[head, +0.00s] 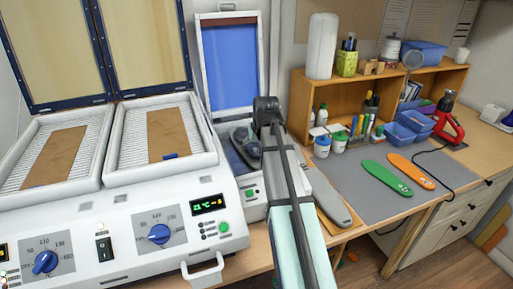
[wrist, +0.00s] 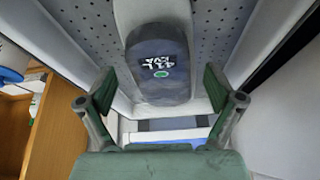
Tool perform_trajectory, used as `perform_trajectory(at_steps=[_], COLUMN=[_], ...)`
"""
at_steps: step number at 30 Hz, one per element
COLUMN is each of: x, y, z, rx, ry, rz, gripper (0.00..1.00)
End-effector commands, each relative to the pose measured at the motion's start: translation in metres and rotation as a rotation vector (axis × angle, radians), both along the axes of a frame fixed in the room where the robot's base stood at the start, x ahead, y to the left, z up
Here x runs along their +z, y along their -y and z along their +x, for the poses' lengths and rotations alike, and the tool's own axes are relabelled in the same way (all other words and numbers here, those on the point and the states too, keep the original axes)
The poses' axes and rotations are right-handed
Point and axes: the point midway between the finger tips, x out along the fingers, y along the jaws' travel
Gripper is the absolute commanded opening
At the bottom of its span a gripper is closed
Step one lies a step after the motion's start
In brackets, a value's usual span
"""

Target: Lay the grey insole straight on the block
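The grey insole (wrist: 158,65) is dark, with a white "41 L EVA" mark and a green dot. It lies in the press, on or against a paler grey block (wrist: 150,9) that shows beyond it. In the head view the dark insole (head: 243,141) is partly hidden by my arm. I cannot tell exactly how straight it sits. My gripper (wrist: 158,84) is open, with its two fingers apart around the near end of the insole and touching nothing that I can see. In the head view my gripper is largely hidden behind my arm.
The press has a raised blue lid (head: 230,64) and a perforated bed (wrist: 222,38). A white heater (head: 125,215) stands left. A pale grey sole-shaped piece (head: 330,198) lies right of my arm. Green (head: 387,177) and orange (head: 411,170) insoles lie on the grey mat (head: 350,172).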

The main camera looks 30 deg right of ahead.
Motion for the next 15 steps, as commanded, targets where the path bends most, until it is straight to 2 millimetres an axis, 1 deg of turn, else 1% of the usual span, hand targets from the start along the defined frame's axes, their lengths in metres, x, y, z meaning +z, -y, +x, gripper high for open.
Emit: perform_trajectory(at_steps=[8,11,15], x=[0.003,0.01,0.028], y=[0.0,0.0,-0.001], z=[-0.001,-0.004,-0.012], rx=[0.0,0.0,0.0], ry=[0.001,0.002,0.003], rz=[0.0,0.0,-0.001], gripper=[0.92,0.92,0.92])
